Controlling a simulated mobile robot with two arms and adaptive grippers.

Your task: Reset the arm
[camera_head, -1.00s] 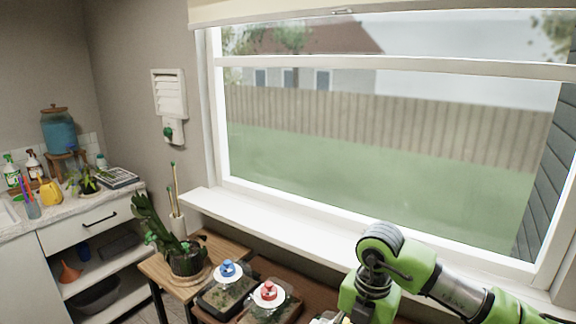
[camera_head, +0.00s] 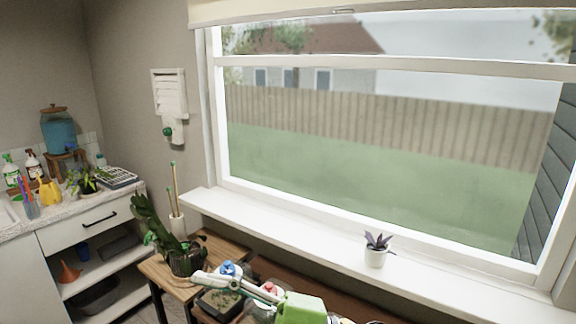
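My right arm's green link shows at the bottom edge, right of centre. Its grey-and-white gripper (camera_head: 208,279) reaches left from it, low over the wooden table. The gripper passes in front of two clear containers, one with a blue knob (camera_head: 228,268) and one with a red knob (camera_head: 270,287). It covers parts of both, and I cannot tell whether it touches either. Whether its fingers are open or shut is unclear at this size. I see nothing clearly held. My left gripper is not in view.
A potted cactus (camera_head: 153,232) stands on the wooden table (camera_head: 158,270), close to the gripper's tip. The sill is otherwise clear. A counter with bottles and a drink dispenser (camera_head: 58,133) is at left.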

